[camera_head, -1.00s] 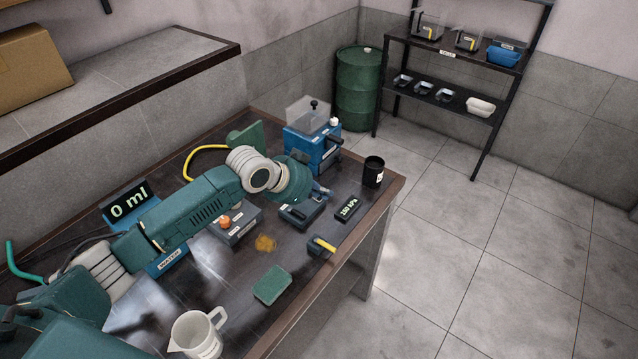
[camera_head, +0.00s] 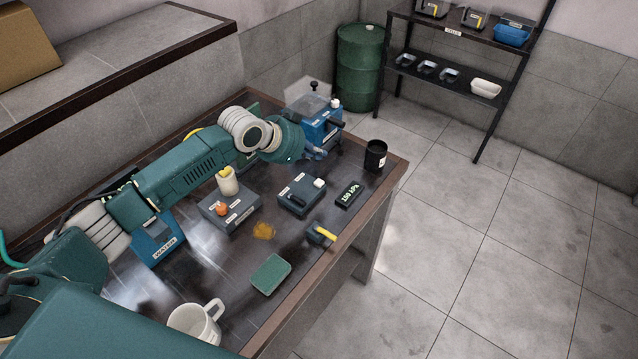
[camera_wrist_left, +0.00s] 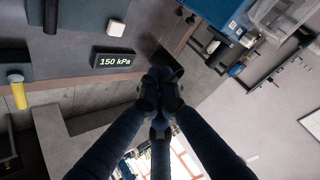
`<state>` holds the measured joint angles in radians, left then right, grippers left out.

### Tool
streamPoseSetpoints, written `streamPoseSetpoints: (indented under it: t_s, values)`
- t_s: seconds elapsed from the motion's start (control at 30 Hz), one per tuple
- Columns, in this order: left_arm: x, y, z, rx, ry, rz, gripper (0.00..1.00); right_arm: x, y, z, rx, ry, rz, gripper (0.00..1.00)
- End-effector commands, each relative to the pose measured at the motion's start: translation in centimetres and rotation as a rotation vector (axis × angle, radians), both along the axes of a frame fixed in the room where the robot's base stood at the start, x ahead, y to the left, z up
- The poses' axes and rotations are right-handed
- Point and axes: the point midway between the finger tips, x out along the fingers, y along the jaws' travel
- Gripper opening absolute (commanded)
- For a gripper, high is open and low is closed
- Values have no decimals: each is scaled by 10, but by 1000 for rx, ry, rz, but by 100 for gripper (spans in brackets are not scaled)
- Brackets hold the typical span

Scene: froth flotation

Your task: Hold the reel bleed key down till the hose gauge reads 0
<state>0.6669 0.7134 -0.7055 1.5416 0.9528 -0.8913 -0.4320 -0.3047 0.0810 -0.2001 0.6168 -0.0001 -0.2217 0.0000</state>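The hose gauge (camera_head: 348,194) is a small black display on the bench; it reads 150 kPa, clearest in the left wrist view (camera_wrist_left: 114,61). Left of it sits a dark grey block (camera_head: 294,191) with a black lever and a white key (camera_head: 319,183). This white key looks like the bleed key, but its label is too small to read. It also shows in the left wrist view (camera_wrist_left: 116,27). My left gripper (camera_head: 318,153) is behind the block, near the blue machine, apart from the key. Its fingers meet in the wrist view, empty. My right gripper is out of view.
The blue machine (camera_head: 322,130) with a clear top stands at the back of the bench. A black cup (camera_head: 376,156), a box with an orange knob (camera_head: 222,210), a green pad (camera_head: 271,274) and a white jug (camera_head: 196,323) stand around. The floor to the right is clear.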

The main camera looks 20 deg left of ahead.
Motion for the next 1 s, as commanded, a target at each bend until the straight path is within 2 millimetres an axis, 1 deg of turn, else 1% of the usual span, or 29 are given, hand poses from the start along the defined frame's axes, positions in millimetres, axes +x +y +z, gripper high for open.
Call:
streamPoseSetpoints:
  t_s: [0.03, 0.17, 0.37, 0.6, 1.0]
  values:
    - [0, 0, -11, 1, 1, 0, 0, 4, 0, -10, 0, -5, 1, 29]
    - [0, 0, -29, 1, 1, 0, 0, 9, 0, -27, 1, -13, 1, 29]
    - [0, 0, -59, 1, 1, 0, 0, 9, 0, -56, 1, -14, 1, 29]
    - [0, 0, -77, 0, 0, 0, 0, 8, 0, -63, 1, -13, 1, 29]
    - [0, 0, -78, 0, 0, 0, 0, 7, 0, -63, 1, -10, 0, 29]
